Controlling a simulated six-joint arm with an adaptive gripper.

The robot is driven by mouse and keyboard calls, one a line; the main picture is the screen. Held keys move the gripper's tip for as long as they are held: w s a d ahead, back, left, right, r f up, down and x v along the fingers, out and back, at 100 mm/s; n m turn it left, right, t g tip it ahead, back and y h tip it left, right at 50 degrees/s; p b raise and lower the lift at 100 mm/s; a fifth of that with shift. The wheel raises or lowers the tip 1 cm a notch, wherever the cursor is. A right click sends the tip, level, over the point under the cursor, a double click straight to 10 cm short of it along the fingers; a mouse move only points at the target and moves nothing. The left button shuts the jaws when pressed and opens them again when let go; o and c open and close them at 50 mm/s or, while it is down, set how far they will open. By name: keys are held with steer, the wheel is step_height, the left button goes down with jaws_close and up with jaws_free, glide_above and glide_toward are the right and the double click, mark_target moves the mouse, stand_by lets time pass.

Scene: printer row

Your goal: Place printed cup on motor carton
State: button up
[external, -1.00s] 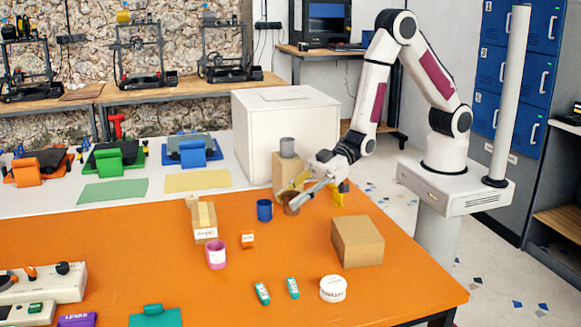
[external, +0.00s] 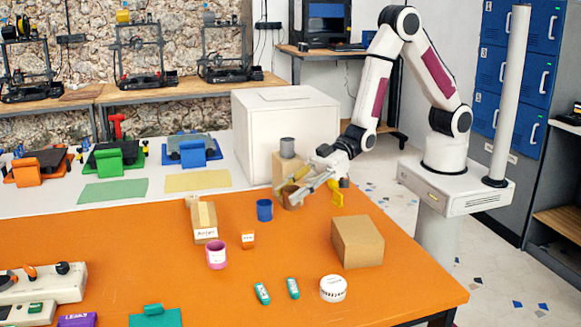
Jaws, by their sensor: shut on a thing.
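My gripper (external: 292,192) is shut on a brown cup (external: 292,202), in front of a tall tan carton with a grey cylinder (external: 287,147) on top. Whether the cup touches the table is hard to tell. A tan carton with a white label (external: 204,218) stands left of centre; its label is too small to read surely. A plain brown box (external: 357,242) sits at the right. I cannot tell for certain which is the motor carton. A blue cup (external: 264,210) and a pink cup (external: 217,256) stand left of my gripper.
A small orange box (external: 248,240), two green-and-white items (external: 262,294) and a round white tub (external: 333,288) are on the orange table. A large white box (external: 287,125) stands behind my gripper. A yellow piece (external: 337,199) is just right of it.

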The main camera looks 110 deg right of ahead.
steer(key=shift+w+d+r, duration=0.1)
steer(key=shift+w+r, duration=0.05)
steer(key=shift+r, duration=0.45)
steer(key=shift+n+g+y, duration=0.4)
steer(key=shift+n+y, duration=0.3)
steer(key=shift+y, duration=0.1)
steer(key=r, duration=0.1)
steer(key=s+a+r, duration=0.1)
steer(key=a+r, duration=0.1)
steer(key=r, duration=0.1)
steer(key=shift+s, duration=0.3)
steer(key=s+a+r+n+g+y, duration=0.1)
steer(key=s+a+r+n+y, duration=0.1)
steer(key=s+a, duration=0.15)
steer(key=n+g+y, duration=0.3)
steer(key=n+g, duration=0.1)
glide_above(357, 229)
steer(key=shift+s+d, duration=0.1)
steer(key=shift+f, duration=2.95)
steer(key=shift+f, duration=2.1)
